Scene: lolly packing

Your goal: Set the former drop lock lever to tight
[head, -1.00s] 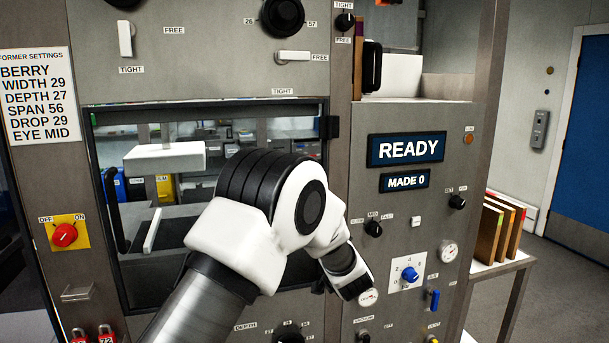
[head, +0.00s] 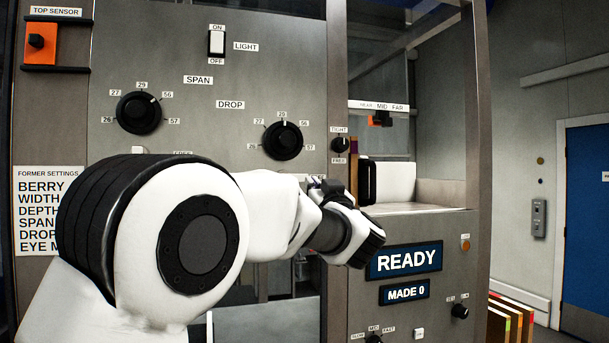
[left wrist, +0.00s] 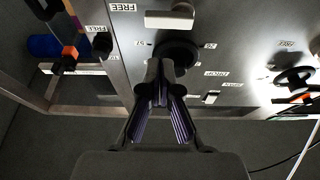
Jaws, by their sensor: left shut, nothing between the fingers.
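The drop lock lever (left wrist: 168,20) is a white bar below the black drop dial (head: 283,140). In the left wrist view, which is upside down, it lies horizontal, with a FREE label beside its end. In the head view my arm covers most of it. My left gripper (head: 317,184) is raised in front of the panel, below and right of the drop dial. In the left wrist view the left gripper (left wrist: 160,68) is shut and empty, its tips overlapping the drop dial in the picture; contact cannot be told. My right gripper is out of view.
The span dial (head: 139,113) is left of the drop dial. A small TIGHT/FREE knob (head: 340,145) sits close right of it. The light switch (head: 217,43) is above. A READY display (head: 404,261) is lower right. My left arm hides much of the lower panel.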

